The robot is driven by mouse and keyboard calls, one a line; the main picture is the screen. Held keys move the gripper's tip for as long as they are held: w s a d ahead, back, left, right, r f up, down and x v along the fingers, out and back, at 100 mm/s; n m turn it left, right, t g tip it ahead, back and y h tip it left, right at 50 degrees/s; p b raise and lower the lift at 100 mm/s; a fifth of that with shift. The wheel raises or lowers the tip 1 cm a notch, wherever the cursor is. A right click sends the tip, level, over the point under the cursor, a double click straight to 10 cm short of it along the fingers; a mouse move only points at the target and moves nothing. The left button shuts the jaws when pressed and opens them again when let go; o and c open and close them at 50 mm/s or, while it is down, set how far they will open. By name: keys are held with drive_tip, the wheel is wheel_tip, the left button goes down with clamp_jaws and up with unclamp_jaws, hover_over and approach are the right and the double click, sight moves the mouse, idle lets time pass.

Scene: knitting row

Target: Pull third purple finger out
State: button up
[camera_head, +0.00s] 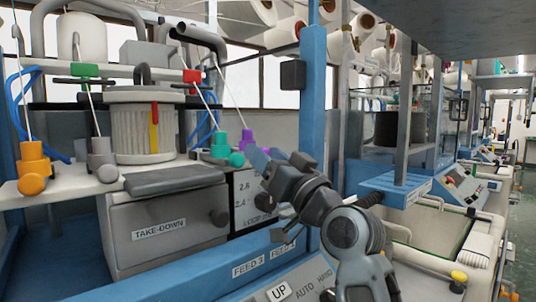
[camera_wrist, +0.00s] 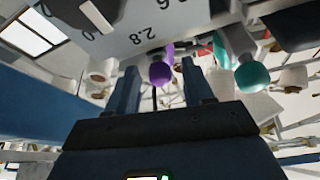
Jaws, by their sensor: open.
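A purple finger (camera_head: 247,138) stands at the right end of the white shelf in the head view, beside the green finger. In the wrist view the rounded purple end (camera_wrist: 161,66) shows between my two blue fingers, near their tips. My gripper (camera_head: 261,158) is open, just right of and slightly below the purple finger. It also shows in the wrist view (camera_wrist: 160,72), with a gap on both sides of the purple end and no visible grip on it. The lower part of the purple finger is partly hidden by my gripper in the head view.
A green finger (camera_head: 221,142) with a teal knob (camera_head: 237,159) stands close left. A grey finger (camera_head: 102,158) and an orange finger (camera_head: 34,165) stand farther left. The dial panel (camera_head: 246,200) lies below, and a blue post (camera_head: 313,90) rises right of the shelf.

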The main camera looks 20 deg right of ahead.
drive_tip(key=shift+c, duration=0.2)
clamp_jaws()
idle(0.3)
